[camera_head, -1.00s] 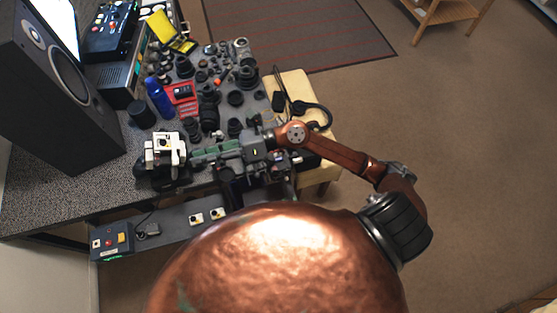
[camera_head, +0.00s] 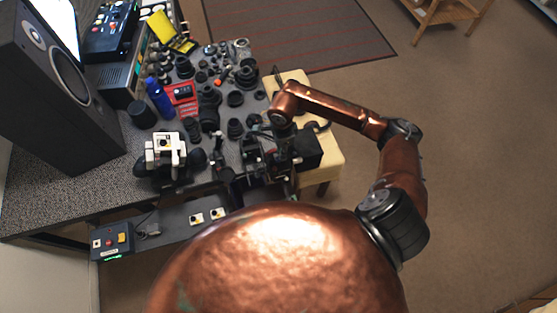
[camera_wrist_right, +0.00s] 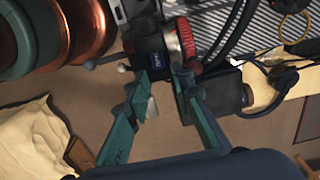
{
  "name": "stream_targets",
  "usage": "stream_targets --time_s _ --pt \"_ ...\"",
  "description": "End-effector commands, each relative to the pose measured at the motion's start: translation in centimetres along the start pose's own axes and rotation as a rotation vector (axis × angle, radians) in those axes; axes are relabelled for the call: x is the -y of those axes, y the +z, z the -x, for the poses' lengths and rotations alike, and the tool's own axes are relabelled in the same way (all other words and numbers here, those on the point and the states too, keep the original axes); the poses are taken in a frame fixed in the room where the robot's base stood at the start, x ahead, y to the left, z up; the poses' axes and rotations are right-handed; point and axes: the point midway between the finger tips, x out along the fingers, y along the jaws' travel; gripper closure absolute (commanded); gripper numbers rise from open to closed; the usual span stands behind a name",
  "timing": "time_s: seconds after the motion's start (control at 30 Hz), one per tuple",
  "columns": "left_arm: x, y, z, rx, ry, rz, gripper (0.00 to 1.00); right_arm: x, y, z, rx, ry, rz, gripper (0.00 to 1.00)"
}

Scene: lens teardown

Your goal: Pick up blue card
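I cannot clearly make out a blue card in either view. In the right wrist view, a small dark blue-black piece with pale lettering (camera_wrist_right: 149,64) lies just beyond the fingertips; I cannot tell whether it is the card. My right gripper (camera_wrist_right: 161,80) has two green fingers with a gap between them, open, and nothing is clearly held. A small pale object shows behind the gap. In the head view the right arm bends down over the table's right edge, and its fingers are hard to tell among the dark objects. My left gripper is in neither view.
A ribbed red part (camera_wrist_right: 186,38) and a black box (camera_wrist_right: 215,95) are close to the right fingers. The grey table holds many lenses, a blue bottle (camera_head: 159,98), a white camera (camera_head: 165,148) and a tall speaker (camera_head: 50,85). A cream stool (camera_head: 325,150) stands at right.

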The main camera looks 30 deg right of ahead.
Motion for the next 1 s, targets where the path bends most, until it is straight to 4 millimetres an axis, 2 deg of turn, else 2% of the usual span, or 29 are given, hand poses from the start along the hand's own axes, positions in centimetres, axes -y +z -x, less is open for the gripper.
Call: stream_targets --time_s 0.13,0.3,0.53,0.83,1.0 --pt "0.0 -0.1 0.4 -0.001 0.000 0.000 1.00 -0.1 0.3 -2.3 0.003 0.005 -0.002 0.78" --pt "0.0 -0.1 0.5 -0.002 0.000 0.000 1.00 -0.1 0.2 -3.8 0.003 0.002 -0.001 0.78" --pt "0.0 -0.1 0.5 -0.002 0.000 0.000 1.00 0.0 0.2 -3.9 0.002 0.001 0.000 0.78" --pt "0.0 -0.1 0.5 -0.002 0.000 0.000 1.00 0.0 0.2 -3.9 0.002 0.001 0.000 0.99" --pt "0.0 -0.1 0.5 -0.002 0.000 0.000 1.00 0.0 0.2 -3.9 0.002 0.001 0.000 1.00"
